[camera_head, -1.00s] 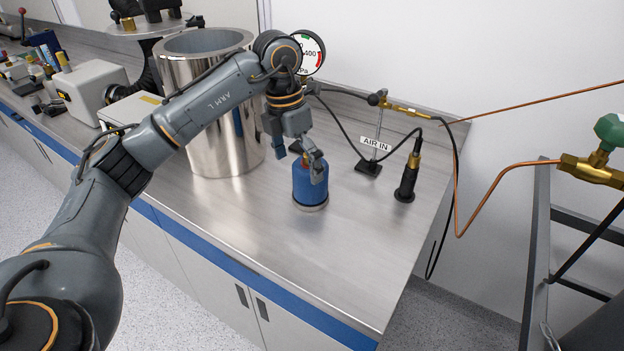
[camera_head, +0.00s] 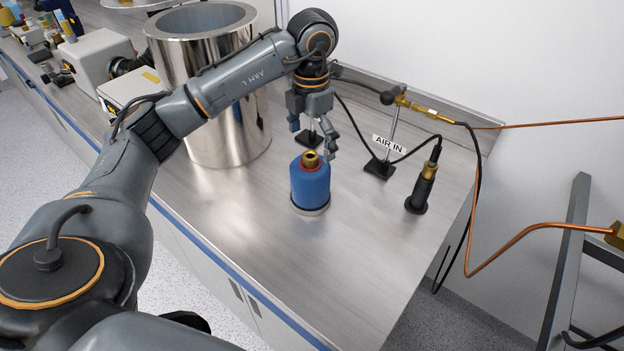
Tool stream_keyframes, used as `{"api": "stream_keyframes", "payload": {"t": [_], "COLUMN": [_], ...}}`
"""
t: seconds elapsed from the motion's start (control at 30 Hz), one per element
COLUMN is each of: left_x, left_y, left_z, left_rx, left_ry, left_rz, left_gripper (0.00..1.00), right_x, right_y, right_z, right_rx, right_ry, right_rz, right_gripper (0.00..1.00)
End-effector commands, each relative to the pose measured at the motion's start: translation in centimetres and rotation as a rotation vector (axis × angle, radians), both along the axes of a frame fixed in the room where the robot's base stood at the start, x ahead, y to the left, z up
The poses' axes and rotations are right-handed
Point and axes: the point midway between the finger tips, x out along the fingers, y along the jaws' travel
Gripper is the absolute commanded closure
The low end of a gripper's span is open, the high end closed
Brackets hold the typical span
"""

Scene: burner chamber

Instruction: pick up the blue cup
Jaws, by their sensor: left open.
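A blue cylinder (camera_head: 311,186) with a brass fitting on top stands upright on the steel bench; it is the only blue cup-like thing near my gripper. My left gripper (camera_head: 312,148) is open, pointing down, just above and behind the cylinder's top. Its fingers look spread and hold nothing. The brass fitting shows in front of the fingers, and I see no clear contact. My right gripper is not in view.
A large steel vessel (camera_head: 205,100) stands left of the cylinder. A stand with an "AIR IN" label (camera_head: 389,145) and a black-handled tool (camera_head: 422,187) stand to the right, with hoses and a copper pipe (camera_head: 520,235). The bench front (camera_head: 350,260) is clear.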

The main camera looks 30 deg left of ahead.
Motion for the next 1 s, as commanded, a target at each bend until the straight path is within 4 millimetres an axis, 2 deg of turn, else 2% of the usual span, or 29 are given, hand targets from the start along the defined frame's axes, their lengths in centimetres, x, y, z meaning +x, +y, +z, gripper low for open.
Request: {"api": "stream_keyframes", "payload": {"t": [0.07,0.17,0.33,0.43,0.57,0.7,0.97,1.0], "left_x": [-0.1,0.0,0.0,-0.1,-0.1,0.0,0.0,0.0], "left_y": [0.1,0.1,0.1,0.2,0.4,0.3,0.3,0.3], "left_z": [-1.3,-2.7,-3.8,-4.7,-6.7,-8.5,-9.0,-8.9], "left_rx": [0.001,0.001,0.000,0.001,0.001,0.000,0.000,0.000], "left_ry": [0.004,0.002,0.000,0.003,0.004,0.000,-0.002,-0.002], "left_rz": [0.001,0.001,0.000,0.001,0.001,0.000,-0.001,-0.001], "left_gripper": [0.00,0.00,0.00,0.00,0.00,0.00,0.00,0.06], "right_x": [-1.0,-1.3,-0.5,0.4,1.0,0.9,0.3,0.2], "right_y": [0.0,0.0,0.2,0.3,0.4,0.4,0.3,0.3], "right_z": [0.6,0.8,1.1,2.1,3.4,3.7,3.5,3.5], "right_rx": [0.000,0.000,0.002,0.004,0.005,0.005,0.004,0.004], "right_ry": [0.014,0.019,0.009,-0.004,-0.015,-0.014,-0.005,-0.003], "right_rz": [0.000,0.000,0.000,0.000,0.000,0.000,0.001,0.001], "right_gripper": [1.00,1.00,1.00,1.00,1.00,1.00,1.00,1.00]}}
